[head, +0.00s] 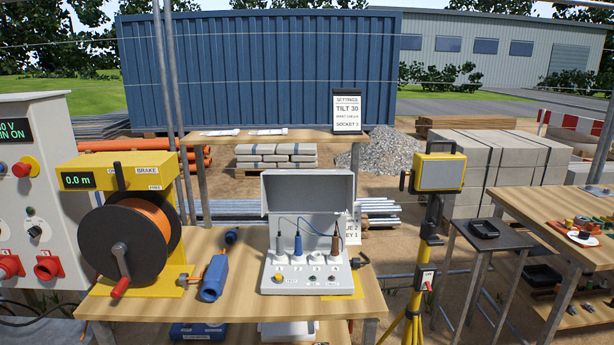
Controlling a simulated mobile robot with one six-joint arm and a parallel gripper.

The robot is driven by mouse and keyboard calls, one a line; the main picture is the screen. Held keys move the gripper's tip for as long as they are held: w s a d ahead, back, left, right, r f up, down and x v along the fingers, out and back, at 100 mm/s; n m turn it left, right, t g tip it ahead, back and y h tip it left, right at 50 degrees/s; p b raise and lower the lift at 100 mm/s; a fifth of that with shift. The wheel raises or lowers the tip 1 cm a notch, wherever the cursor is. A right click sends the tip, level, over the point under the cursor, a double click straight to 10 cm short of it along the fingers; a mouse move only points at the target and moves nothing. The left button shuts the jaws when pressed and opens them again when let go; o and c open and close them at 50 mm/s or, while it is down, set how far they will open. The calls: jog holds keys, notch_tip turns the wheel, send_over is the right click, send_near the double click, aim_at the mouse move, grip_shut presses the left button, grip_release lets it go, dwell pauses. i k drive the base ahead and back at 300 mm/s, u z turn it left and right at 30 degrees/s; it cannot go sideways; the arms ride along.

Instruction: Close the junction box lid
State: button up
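The junction box (268,281) is light grey and stands on the wooden bench in the middle of the head view. Its lid (307,187) is open and stands up at the back of the box. Several plugs or terminals stand inside, among them a blue one (298,244) and a brown one (335,244), with thin wires rising from them. My gripper is not in the head view.
A yellow cable reel stand (118,180) is at the left of the bench (240,318), with a blue connector (214,278) between it and the box. A dark clamp-like part (359,262) is right of the box. A yellow lamp stand (438,172) rises beyond the bench's right edge.

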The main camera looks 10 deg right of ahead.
aim_at(282, 191)
jog(key=u, duration=0.4)
jog(key=i, duration=0.6)
jog(key=u, duration=0.85)
jog(key=i, duration=1.3)
jog(key=u, duration=0.25)
